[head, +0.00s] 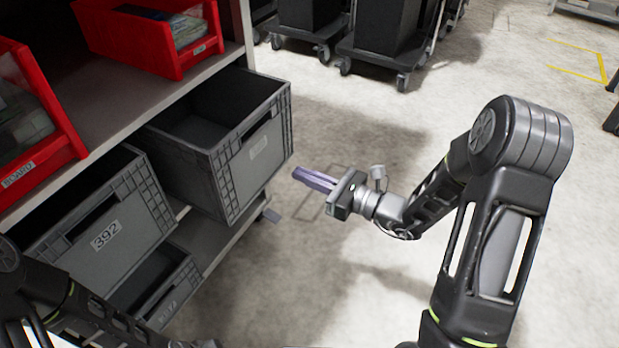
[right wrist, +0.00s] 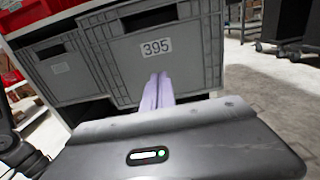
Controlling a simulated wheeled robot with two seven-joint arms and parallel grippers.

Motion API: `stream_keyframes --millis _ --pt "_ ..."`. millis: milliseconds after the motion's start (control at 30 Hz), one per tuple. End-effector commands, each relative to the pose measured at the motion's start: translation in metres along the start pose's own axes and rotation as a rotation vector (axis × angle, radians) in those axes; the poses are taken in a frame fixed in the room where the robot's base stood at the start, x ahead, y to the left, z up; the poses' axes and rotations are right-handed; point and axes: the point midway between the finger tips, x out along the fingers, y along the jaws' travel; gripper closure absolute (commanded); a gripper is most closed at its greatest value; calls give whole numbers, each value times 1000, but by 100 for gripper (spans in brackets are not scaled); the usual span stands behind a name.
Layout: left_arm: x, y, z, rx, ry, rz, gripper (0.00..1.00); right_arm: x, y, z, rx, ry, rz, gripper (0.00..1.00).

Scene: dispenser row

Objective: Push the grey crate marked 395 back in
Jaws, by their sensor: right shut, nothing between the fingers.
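The grey crate marked 395 (head: 253,150) sits on the middle shelf in the head view and juts out past its edge. Its front and label 395 face the camera in the right wrist view (right wrist: 190,70). My right gripper (head: 298,178) is shut and empty, with its purple fingers pointing at the crate's front. In the head view a small gap seems to lie between the fingertips and the crate; in the right wrist view the fingertips (right wrist: 158,76) overlap the crate's front below the label, so contact is unclear. My left arm shows at the lower left; its gripper is not visible.
A grey crate marked 392 (head: 112,232) stands left of crate 395 on the same shelf. Another grey crate (head: 168,300) is below. Red bins (head: 160,38) sit on the shelf above. Black wheeled carts (head: 385,35) stand behind. The floor to the right is clear.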

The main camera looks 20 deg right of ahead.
Motion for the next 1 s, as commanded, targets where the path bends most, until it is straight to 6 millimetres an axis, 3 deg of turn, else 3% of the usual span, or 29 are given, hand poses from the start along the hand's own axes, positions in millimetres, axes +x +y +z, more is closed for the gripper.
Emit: stream_keyframes --millis 433,1000 --pt "11 -3 -1 -1 5 0 100 72 1 -2 0 0 3 100" --pt "12 -4 -1 -1 6 0 100 81 1 -1 1 1 1 100"
